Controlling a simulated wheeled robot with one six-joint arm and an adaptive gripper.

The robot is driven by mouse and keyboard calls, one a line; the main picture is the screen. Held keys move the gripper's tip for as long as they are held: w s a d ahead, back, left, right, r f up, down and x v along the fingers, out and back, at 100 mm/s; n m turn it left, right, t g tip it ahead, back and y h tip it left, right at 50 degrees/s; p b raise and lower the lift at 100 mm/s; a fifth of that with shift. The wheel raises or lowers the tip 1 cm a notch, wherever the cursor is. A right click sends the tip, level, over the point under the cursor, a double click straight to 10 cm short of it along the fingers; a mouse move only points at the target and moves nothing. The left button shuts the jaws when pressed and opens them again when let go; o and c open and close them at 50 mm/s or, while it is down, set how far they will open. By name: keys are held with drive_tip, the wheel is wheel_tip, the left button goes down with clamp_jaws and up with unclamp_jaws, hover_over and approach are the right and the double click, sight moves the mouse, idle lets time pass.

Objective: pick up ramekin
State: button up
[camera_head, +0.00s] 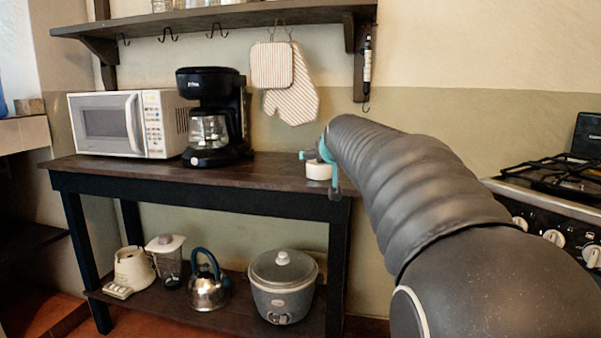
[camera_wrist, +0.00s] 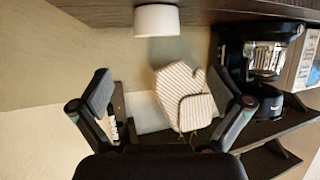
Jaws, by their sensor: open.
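The white ramekin (camera_head: 318,171) stands on the dark wooden table top (camera_head: 270,172), near its right end. In the wrist view the ramekin (camera_wrist: 156,20) shows at the top middle, ahead of the fingers and not between them. My gripper (camera_head: 320,163) is at the ramekin in the head view, its fingers overlapping it in the picture; whether they touch it cannot be told there. In the wrist view my gripper (camera_wrist: 163,92) has its two fingers spread wide, with nothing held between them. My arm hides part of the table's right end.
A black coffee maker (camera_head: 211,118) and a white microwave (camera_head: 120,122) stand to the left on the table. A striped oven mitt (camera_head: 293,98) and pot holder (camera_head: 271,65) hang behind from the wall shelf (camera_head: 220,17). A stove (camera_head: 555,200) is at right.

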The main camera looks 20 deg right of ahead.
sight(320, 170)
drive_tip(key=x, duration=0.4)
drive_tip(key=p+x, duration=0.1)
drive_tip(key=x, duration=0.3)
drive_tip(key=shift+w+d+r, duration=0.1)
drive_tip(key=shift+w+d, duration=0.1)
drive_tip(key=shift+w, duration=0.15)
drive_tip(key=shift+d+r+p+x, duration=0.15)
drive_tip(key=shift+p+x, duration=0.1)
drive_tip(key=shift+x, duration=1.05)
drive_tip(key=shift+d+r+p+x, duration=0.15)
drive_tip(key=shift+p+x, duration=0.1)
drive_tip(key=shift+x, duration=1.1)
drive_tip(key=c, duration=1.2)
drive_tip(key=shift+r, duration=0.2)
